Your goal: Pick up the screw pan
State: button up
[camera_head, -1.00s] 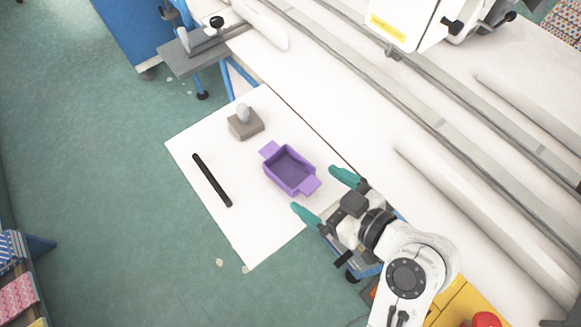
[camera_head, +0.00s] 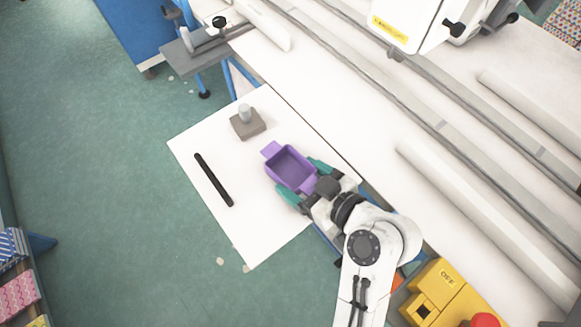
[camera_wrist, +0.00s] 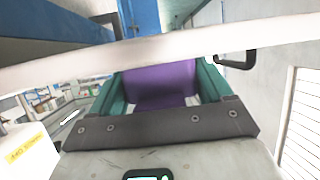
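The screw pan (camera_head: 290,167) is a purple open box with a flat handle tab at each of two opposite ends. It rests on the white sheet (camera_head: 215,135) and looks empty. My gripper (camera_head: 303,180) is at its lower right end, with one teal finger on each side of the pan. In the wrist view, the purple pan (camera_wrist: 160,82) fills the space between the two fingers, with no clear gap. The fingers look shut against its sides. The handle tab nearest me is largely hidden by my gripper.
A grey block with a knob (camera_head: 248,123) and a black rod (camera_head: 213,180) lie on the same sheet, apart from the pan. A long white machine table (camera_head: 370,120) runs along the right. A yellow control box (camera_head: 440,290) is at lower right.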

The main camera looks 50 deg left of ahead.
jog(key=c, duration=0.5)
jog(key=shift+o, duration=0.2)
jog(key=shift+r, duration=0.15)
